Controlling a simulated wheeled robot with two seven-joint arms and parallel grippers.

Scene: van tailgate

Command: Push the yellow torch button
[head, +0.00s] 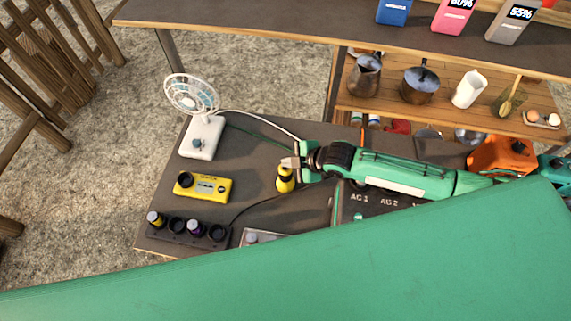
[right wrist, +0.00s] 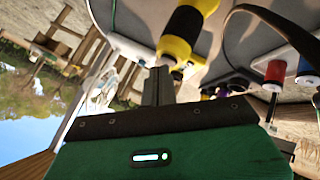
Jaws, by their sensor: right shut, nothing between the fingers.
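The yellow torch (head: 285,179) has black bands and stands on the dark tabletop (head: 255,212), left of the AC panel. In the right wrist view the torch (right wrist: 187,28) lies just beyond my fingertips. My right gripper (head: 289,162) is shut and empty, with its fingertips at the torch's upper end in the head view. The fingers (right wrist: 160,72) also show shut in the right wrist view, close to the torch's grey end; I cannot tell whether they touch it. The torch's button cannot be made out. My left gripper is not in view.
A white fan (head: 202,137) and a yellow box with a label (head: 203,187) stand left of the torch. A black rack (head: 188,231) holds several small cylinders at the near left. A panel marked AC (head: 375,208) lies under my right arm. A green surface covers the foreground.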

